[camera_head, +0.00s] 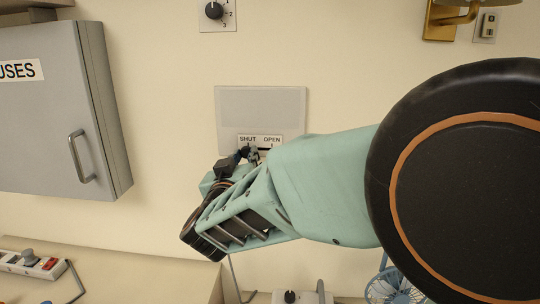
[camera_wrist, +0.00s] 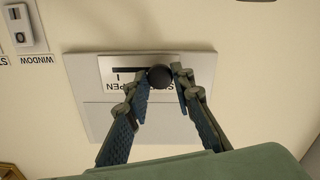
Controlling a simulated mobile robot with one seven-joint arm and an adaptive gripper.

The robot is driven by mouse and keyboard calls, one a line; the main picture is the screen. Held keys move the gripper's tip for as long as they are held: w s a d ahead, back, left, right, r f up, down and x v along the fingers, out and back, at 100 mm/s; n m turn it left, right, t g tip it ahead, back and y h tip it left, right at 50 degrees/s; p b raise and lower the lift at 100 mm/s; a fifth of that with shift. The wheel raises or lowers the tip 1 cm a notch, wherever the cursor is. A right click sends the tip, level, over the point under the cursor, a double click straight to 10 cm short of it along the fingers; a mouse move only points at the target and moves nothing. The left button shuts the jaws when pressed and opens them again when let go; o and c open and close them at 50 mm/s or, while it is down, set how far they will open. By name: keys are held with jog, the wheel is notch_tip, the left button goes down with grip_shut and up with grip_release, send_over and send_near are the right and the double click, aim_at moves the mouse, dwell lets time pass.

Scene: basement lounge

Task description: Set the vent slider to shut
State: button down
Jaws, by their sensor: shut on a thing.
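The vent panel (camera_head: 262,105) is a grey plate on the wall with a white label strip (camera_head: 272,140) reading SHUT on the left and OPEN on the right. The wrist view shows the panel (camera_wrist: 130,120) upside down. My gripper (camera_wrist: 158,78) is shut on the round black slider knob (camera_wrist: 160,75), one finger on each side. The dark slot (camera_wrist: 128,69) shows bare on the OPEN side of the knob. The SHUT end is hidden behind the knob and a finger, so the knob's exact distance from it cannot be told. In the head view my gripper (camera_head: 251,156) reaches the label's lower edge.
A grey fuse cabinet (camera_head: 50,110) with a handle hangs to the left. A rotary dial (camera_head: 214,10) sits above the panel. A brass fixture (camera_head: 440,20) and a small switch (camera_head: 487,26) are upper right. Below are a counter (camera_head: 130,275), a power strip (camera_head: 35,264) and a blue fan (camera_head: 393,288).

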jog(key=shift+a+r, duration=0.1)
jog(key=shift+a, duration=0.1)
jog(key=c, duration=1.7)
grip_release()
jog(key=shift+a, duration=0.15)
jog(key=shift+o, duration=0.2)
jog(key=s, duration=0.7)
jog(key=shift+s, duration=0.25)
